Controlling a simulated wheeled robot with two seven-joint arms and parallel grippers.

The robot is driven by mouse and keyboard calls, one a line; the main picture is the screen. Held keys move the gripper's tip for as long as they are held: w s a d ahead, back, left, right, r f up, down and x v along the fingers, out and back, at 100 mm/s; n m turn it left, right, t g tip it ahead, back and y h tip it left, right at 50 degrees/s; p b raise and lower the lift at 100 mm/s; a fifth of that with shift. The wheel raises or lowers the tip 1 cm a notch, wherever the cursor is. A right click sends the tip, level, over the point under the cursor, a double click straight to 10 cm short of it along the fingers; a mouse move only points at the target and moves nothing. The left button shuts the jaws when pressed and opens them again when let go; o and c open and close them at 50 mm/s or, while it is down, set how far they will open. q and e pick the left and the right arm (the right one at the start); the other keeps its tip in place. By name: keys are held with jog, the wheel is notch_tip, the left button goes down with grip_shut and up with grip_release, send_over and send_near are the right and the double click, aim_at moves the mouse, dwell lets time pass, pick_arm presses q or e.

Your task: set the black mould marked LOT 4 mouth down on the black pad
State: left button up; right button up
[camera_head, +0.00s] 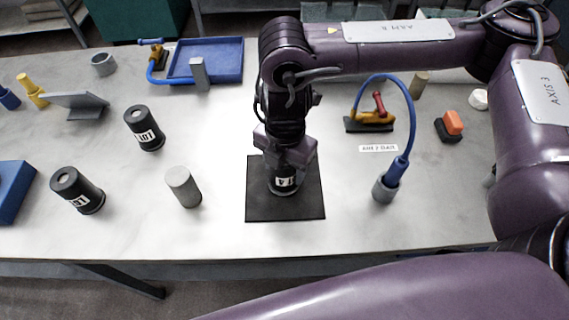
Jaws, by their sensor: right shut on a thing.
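The black mould (285,184) is in the jaws of my right gripper (286,160), over the middle of the black pad (259,208). Its white label shows only in part, with what looks like a 4. The gripper comes from above and hides the mould's upper part. I cannot tell whether the lower end touches the pad or hangs just above it, or which way the mouth faces. My left gripper is not in view.
Two other black moulds with LOT labels stand left, one further back (144,128) and one nearer (77,191). A grey cylinder (183,187) stands left of the pad. A grey cup with a blue hose (384,189) stands right. A blue tray (225,60) lies at the back.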

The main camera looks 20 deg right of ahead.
jog(key=shift+f, duration=0.5)
jog(key=o, duration=1.1)
jog(key=shift+c, duration=0.2)
notch_tip(320, 180, up, 8)
jog(key=shift+f, duration=0.1)
